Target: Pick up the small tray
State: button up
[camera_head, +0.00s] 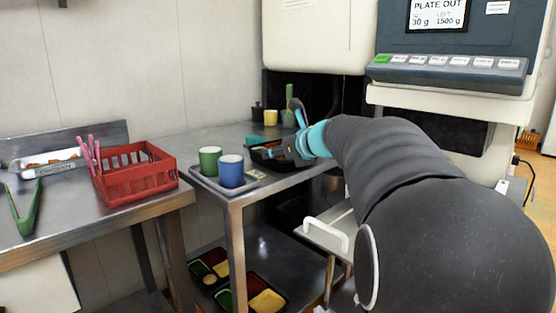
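A small black tray (259,159) lies on the metal table in the middle of the view, behind and to the right of the cups. Reddish and other small contents show inside it. My gripper (290,133) is at the tray's right end, with its fingers close to or over the rim. The gripper and arm hide the tray's right side. One finger points up above the tray. I cannot tell whether the fingers touch the tray or how far apart they are.
A grey tray (258,184) with a green cup (210,161) and a blue cup (231,171) stands at the table's front edge. A red basket (137,178) stands on the left table. Bento trays (281,287) lie on the lower shelf. A large machine (450,65) is at right.

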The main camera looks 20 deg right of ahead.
jog(key=shift+x, duration=3)
jog(key=shift+r, duration=0.1)
grip_shut()
